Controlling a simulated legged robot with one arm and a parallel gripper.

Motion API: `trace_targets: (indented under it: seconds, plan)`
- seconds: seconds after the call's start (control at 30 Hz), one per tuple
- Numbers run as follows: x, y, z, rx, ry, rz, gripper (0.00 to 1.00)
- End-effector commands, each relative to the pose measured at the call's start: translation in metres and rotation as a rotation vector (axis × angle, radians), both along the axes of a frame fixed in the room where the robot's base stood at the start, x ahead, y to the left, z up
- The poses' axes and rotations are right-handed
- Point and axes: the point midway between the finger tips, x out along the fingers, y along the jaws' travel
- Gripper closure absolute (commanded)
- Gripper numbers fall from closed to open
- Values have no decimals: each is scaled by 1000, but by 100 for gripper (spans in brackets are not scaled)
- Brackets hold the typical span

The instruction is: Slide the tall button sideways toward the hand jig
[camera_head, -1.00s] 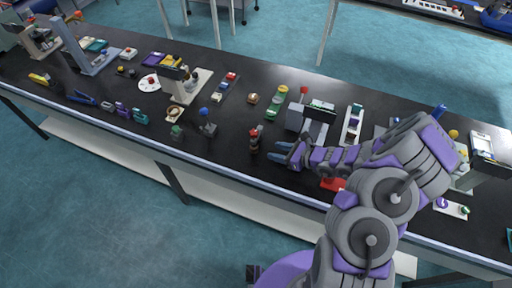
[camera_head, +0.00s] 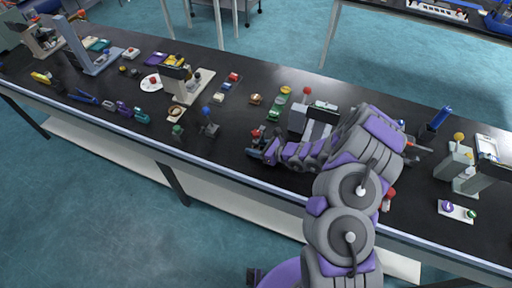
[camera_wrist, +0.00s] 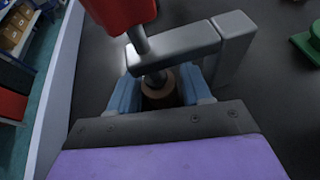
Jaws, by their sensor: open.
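A tall red-topped piece (camera_head: 256,134), which looks like the tall button, stands near the table's front edge. In the wrist view its red cap (camera_wrist: 120,12) sits on a metal stem over a grey bracket (camera_wrist: 185,46). My gripper (camera_head: 262,152) is low over the table at this piece. Its blue fingers (camera_wrist: 160,95) are apart, one on each side of a brown round part (camera_wrist: 159,92) under the stem. I cannot tell whether they touch it. I cannot tell for sure which piece is the hand jig; a grey stand with a blue knob (camera_head: 207,122) is to the left.
Green pieces (camera_head: 274,113) and a grey machine (camera_head: 300,119) are behind my gripper. The black table (camera_head: 228,140) is bare between the grey stand and the red-topped piece. The table's front edge is close.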

Motion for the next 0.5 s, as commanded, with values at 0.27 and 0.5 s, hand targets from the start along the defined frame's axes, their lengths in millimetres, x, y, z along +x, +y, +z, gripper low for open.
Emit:
trace_targets:
  seconds: [0.27,0.5]
  plan:
    - [0,0,-1,-1,1,1,64]
    - [-1,0,-1,0,1,2,87]
